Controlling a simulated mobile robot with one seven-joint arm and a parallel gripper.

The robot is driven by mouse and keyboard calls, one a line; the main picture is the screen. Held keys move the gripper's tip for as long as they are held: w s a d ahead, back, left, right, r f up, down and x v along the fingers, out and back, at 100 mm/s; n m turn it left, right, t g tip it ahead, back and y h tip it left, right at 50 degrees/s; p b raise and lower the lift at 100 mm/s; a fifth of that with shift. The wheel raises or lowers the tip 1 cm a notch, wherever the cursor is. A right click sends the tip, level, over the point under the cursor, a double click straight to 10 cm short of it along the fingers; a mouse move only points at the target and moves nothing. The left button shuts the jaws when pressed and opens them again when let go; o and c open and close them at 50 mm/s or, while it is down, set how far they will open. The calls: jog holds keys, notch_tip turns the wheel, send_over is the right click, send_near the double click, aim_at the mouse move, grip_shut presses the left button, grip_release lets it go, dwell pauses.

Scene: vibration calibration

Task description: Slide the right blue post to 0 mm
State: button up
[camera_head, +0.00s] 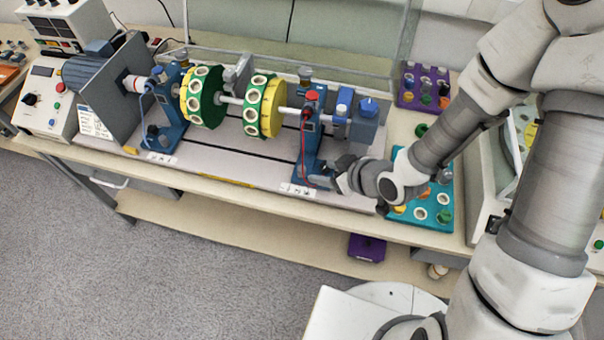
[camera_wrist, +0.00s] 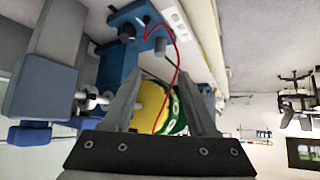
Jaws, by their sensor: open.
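The left blue post (camera_head: 170,105) stands further left.
The shaft carries a green disc (camera_head: 204,97) and a yellow disc (camera_head: 265,106) between the posts. A grey motor housing (camera_head: 107,82) stands at left. A purple tray (camera_head: 424,88) and a teal tray (camera_head: 430,212) lie to the right. A clear panel rises behind.

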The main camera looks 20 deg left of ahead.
aim_at(302, 169)
jog(key=b+x, duration=1)
jog(key=shift+d+f+b, duration=0.1)
jog(key=shift+b, duration=0.3)
jog(key=shift+b+x, duration=0.4)
jog(key=shift+x, duration=0.35)
jog(key=shift+w, duration=0.1)
jog(key=shift+c, duration=0.2)
grip_shut()
dwell(0.4)
